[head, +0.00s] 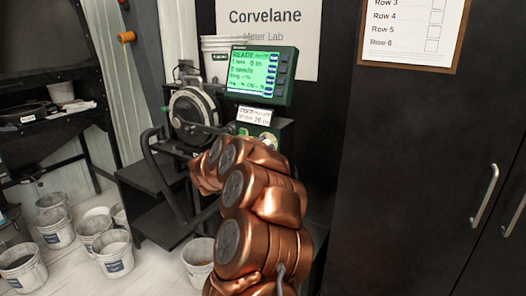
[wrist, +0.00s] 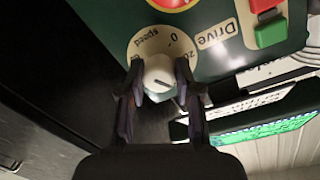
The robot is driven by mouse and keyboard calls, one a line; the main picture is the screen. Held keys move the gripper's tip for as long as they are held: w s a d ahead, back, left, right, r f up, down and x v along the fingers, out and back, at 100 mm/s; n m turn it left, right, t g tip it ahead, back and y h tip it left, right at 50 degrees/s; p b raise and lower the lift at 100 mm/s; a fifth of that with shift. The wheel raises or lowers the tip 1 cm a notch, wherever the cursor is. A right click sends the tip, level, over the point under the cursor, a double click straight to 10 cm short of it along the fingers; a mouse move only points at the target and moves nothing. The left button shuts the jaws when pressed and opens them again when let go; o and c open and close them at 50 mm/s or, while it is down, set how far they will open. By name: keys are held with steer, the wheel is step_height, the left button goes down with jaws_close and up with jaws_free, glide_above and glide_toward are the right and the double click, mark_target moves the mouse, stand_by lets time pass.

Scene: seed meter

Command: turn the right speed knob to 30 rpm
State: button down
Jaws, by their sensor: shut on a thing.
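In the wrist view a round pale knob (wrist: 159,73) sits on a cream dial plate (wrist: 150,46) marked "speed", with a 0 and what looks like 20. A thin dark line on the knob's face points to the lower right in the picture. My gripper (wrist: 158,79) has its two dark fingers on either side of the knob and is shut on it. The far part of the dial is hidden by the knob and fingers. In the head view my copper arm reaches toward the machine and hides the knob and gripper.
A "Drive" label (wrist: 217,34), a red button (wrist: 267,4) and a green button (wrist: 271,32) are close to the knob. In the head view a green-lit screen (head: 254,72) stands above the machine. Buckets (head: 112,252) stand on the floor at left; a dark cabinet (head: 410,170) is at right.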

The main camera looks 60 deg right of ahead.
steer(key=shift+m+b, duration=0.4)
steer(key=shift+m, duration=0.5)
steer(key=c, duration=0.8)
jaws_free()
steer(key=a, duration=1.2)
steer(key=shift+r, duration=0.4)
